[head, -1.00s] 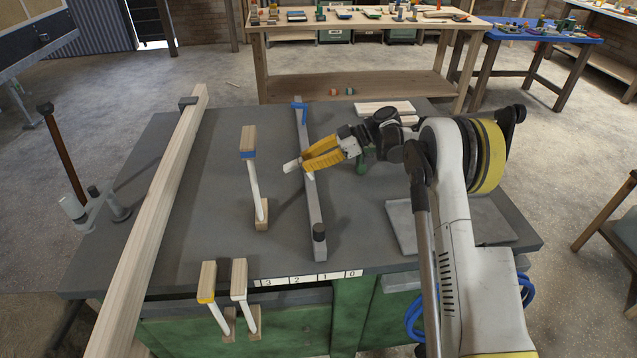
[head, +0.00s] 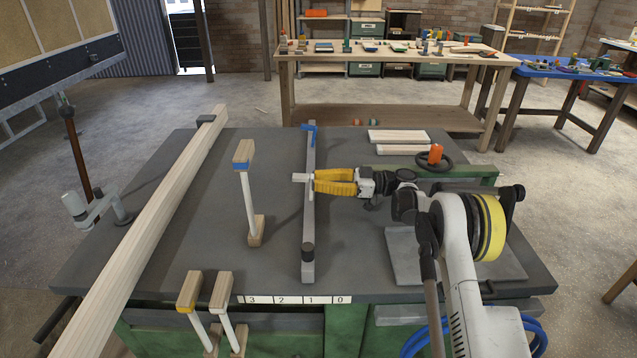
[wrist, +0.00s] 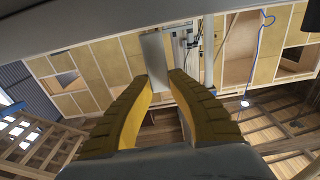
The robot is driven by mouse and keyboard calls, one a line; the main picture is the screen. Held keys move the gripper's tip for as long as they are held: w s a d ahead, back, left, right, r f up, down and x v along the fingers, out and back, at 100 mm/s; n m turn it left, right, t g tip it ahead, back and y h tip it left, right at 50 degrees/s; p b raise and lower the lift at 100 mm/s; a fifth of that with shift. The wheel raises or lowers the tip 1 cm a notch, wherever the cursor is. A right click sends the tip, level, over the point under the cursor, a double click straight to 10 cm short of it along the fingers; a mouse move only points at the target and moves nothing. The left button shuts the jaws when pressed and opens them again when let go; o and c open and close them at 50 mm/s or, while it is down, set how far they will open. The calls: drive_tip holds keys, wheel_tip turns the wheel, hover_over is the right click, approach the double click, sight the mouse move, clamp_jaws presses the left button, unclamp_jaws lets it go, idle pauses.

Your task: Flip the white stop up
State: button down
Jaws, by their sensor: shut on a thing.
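The white stop (head: 301,177) is a short pale piece on the grey metal rail (head: 309,222), about midway along it. It sticks out to the left of the rail in the head view. My gripper (head: 317,182) has yellow fingers that come in from the right and are shut on the white stop. In the wrist view the stop is a pale flat piece (wrist: 156,62) between the yellow fingertips (wrist: 161,82). The fingers hide part of the stop and its joint with the rail.
A blue stop (head: 309,129) is at the rail's far end and a dark knob (head: 308,251) at its near end. A long timber (head: 140,235) lies on the left. Pale boards (head: 399,136) lie at the back right.

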drive_tip(key=c, duration=1.2)
unclamp_jaws()
drive_tip(key=shift+a, duration=0.1)
drive_tip(key=d, duration=0.7)
drive_tip(key=shift+d+f, duration=0.2)
drive_tip(key=shift+d, duration=0.05)
